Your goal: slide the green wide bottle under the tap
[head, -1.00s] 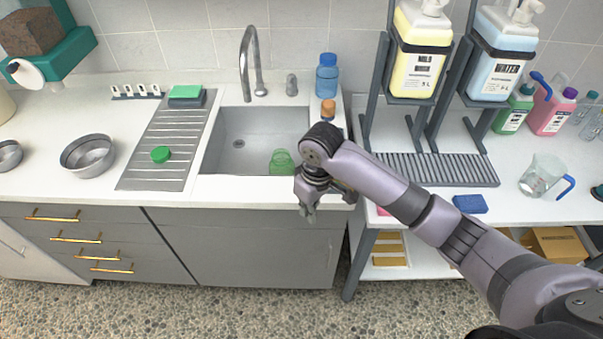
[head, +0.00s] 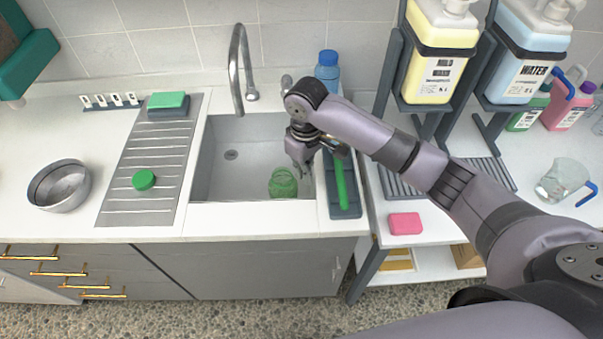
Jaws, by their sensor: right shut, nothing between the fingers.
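The green wide bottle (head: 283,184) is a translucent green, squat bottle inside the sink (head: 222,176), near its front right corner. It stands low on the sink floor. The tap (head: 238,72) is a tall curved metal spout at the back of the sink, left of and behind the bottle. My right gripper (head: 304,167) is over the right side of the sink, just above and right of the bottle, pointing down and shut with nothing in it. Whether its fingertips touch the bottle I cannot tell. My left gripper is not in view.
A green cap (head: 144,180) lies on the ribbed drainboard (head: 124,206). A dark tray (head: 344,208) with a green-handled brush is right of the sink. A blue bottle (head: 327,72) stands behind. The left part of the sink is clear.

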